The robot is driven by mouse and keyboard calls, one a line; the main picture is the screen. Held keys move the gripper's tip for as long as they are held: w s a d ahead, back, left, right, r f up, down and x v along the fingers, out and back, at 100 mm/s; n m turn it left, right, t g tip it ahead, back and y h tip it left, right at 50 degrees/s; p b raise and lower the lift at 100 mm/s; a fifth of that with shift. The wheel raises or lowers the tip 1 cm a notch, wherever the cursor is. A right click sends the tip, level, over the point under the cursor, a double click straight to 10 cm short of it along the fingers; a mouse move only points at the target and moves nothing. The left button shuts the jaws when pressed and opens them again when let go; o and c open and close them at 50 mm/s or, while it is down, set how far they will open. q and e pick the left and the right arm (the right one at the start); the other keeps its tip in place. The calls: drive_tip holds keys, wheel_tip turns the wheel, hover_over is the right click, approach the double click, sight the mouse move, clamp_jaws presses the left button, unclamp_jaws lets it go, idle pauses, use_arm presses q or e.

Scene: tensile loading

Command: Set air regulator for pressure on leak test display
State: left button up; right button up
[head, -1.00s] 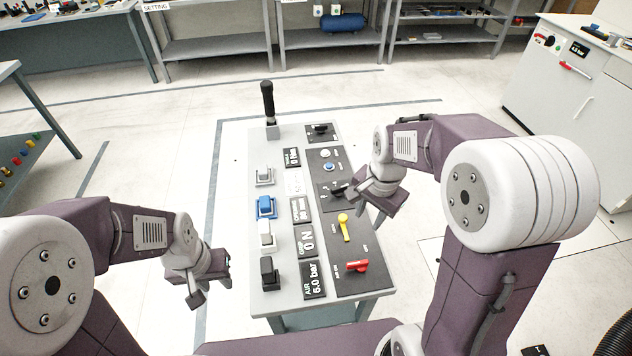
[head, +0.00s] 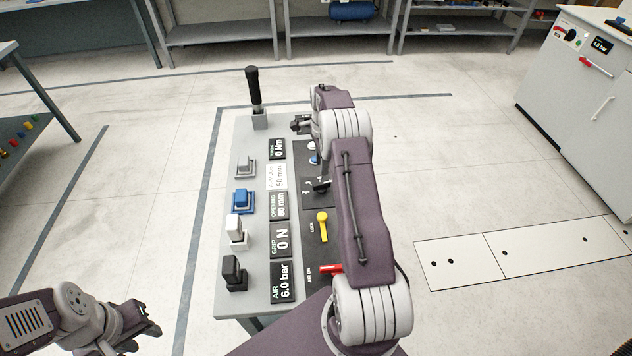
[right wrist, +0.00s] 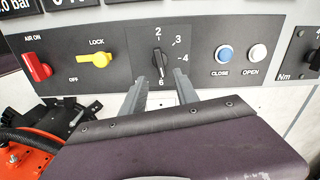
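The air regulator is a small black knob (right wrist: 158,57) on the dark panel, with numbers 2, 3, 4 and 6 around it. It also shows in the head view (head: 321,185), close beside my right arm. My right gripper (right wrist: 160,76) has its two fingers apart just below the knob; contact cannot be told. The head view hides this gripper behind my arm. The AIR display (head: 283,282) reads 6.0 bar. The small display (head: 600,45) on the white cabinet seems to read 4.0 bar. My left gripper (head: 140,322) is low at the left, away from the bench.
Beside the regulator are the yellow LOCK lever (right wrist: 96,59), red AIR ON lever (right wrist: 37,67), blue CLOSE button (right wrist: 224,54) and white OPEN button (right wrist: 257,53). A black upright handle (head: 254,90) stands at the bench's far end. Floor left of the bench is clear.

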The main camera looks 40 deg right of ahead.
sight(322, 183)
wheel_tip(322, 183, down, 9)
drive_tip(key=shift+p, duration=0.35)
clamp_jaws()
